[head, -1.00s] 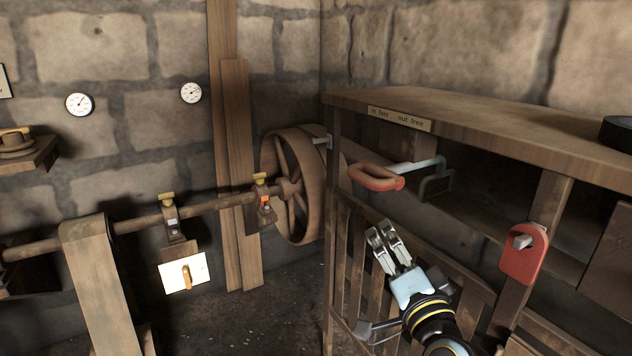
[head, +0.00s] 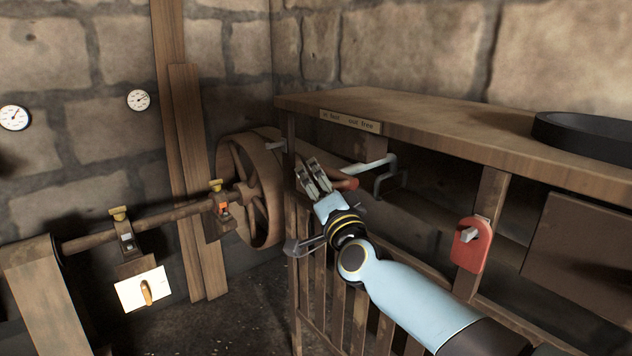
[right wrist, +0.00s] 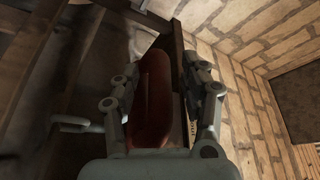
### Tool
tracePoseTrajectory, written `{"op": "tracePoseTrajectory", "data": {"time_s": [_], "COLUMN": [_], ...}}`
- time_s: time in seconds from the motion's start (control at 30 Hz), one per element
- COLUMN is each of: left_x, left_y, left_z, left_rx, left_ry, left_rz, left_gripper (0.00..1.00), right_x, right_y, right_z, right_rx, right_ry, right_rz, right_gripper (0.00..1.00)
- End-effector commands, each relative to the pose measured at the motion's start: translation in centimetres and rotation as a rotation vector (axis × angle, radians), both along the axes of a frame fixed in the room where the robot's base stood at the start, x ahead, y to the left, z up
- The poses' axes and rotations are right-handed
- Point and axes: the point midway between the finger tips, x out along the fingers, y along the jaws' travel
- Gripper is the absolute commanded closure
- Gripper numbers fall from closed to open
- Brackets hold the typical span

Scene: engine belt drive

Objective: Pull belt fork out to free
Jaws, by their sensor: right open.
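My right gripper (head: 308,166) is open at the handle. In the right wrist view the red handle (right wrist: 152,95) lies between the two spread fingers; I cannot tell whether they touch it. A plate (head: 350,121) above reads roughly "in fast, out free". My left gripper is not in view.
The wooden bench top (head: 420,125) overhangs the handle; slatted rails (head: 335,310) stand below. A spoked pulley wheel (head: 254,190) is just left of the bench. A red plate with a grey lever (head: 470,245) is on the right post. A black disc (head: 585,135) lies on top.

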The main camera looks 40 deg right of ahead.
Motion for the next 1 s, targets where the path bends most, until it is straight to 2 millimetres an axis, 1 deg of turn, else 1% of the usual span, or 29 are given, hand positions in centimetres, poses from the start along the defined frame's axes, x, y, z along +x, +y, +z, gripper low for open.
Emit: {"op": "tracePoseTrajectory", "data": {"time_s": [0.17,0.2,0.5,0.53,0.87,0.93,1.0], "left_x": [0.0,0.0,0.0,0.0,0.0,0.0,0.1], "left_y": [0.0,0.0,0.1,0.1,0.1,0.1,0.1], "left_z": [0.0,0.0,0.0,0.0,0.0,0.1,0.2], "left_rx": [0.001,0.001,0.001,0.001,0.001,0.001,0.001], "left_ry": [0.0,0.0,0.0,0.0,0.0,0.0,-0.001], "left_rz": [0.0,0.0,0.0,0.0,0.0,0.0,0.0], "left_gripper": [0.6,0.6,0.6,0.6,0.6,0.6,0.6], "right_x": [0.0,0.0,0.0,0.0,-0.1,-0.1,-0.2], "right_y": [0.0,0.0,0.0,0.0,0.1,0.6,1.9], "right_z": [0.0,0.0,0.0,0.0,-0.1,-0.1,-0.1], "right_rx": [0.0,0.0,0.0,0.0,0.0,0.003,0.005], "right_ry": [0.0,0.0,0.0,0.0,0.001,0.001,0.002], "right_rz": [0.0,0.0,0.0,0.0,-0.001,-0.001,0.0], "right_gripper": [0.55,0.58,0.97,1.0,1.0,1.0,1.0]}}
